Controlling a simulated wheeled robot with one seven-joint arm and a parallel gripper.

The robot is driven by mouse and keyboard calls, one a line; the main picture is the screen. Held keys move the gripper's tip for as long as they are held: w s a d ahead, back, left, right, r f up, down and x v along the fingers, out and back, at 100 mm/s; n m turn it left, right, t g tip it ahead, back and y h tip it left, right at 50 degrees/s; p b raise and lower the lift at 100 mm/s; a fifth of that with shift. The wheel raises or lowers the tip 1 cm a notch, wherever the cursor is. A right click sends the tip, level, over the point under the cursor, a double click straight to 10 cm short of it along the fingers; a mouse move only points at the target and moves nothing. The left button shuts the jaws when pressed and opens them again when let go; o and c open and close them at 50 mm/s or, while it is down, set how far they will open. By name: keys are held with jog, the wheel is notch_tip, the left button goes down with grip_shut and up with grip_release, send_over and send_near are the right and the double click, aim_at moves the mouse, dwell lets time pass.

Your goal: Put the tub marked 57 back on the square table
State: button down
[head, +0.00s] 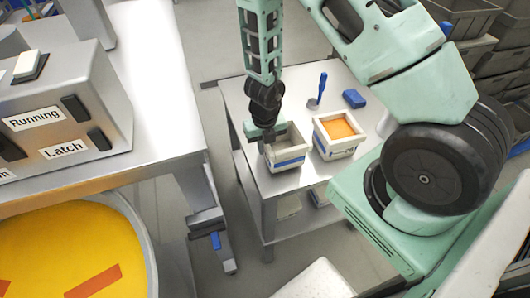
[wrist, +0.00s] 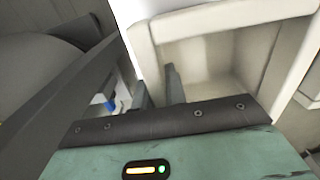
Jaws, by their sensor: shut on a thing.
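A pale, square tub (head: 287,158) with a blue band is at the left front of the small light-topped table (head: 241,98). My gripper (head: 264,137) is shut on the tub's left wall. In the wrist view the gripper (wrist: 160,90) has one finger inside the tub (wrist: 225,52) and one outside. The inside that shows is bare. The tub looks upright, on or just above the tabletop; I cannot tell whether it touches. No number is readable on it, so I cannot confirm that it is the tub marked 57.
A second tub (head: 333,147), filled with orange, stands close on the right. A bench with a control box (head: 62,112) is at left.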

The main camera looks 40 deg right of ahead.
jog(key=shift+f, duration=0.7)
jog(key=shift+r, duration=0.15)
jog(key=c, duration=1.4)
grip_release()
jog(key=shift+c, duration=0.2)
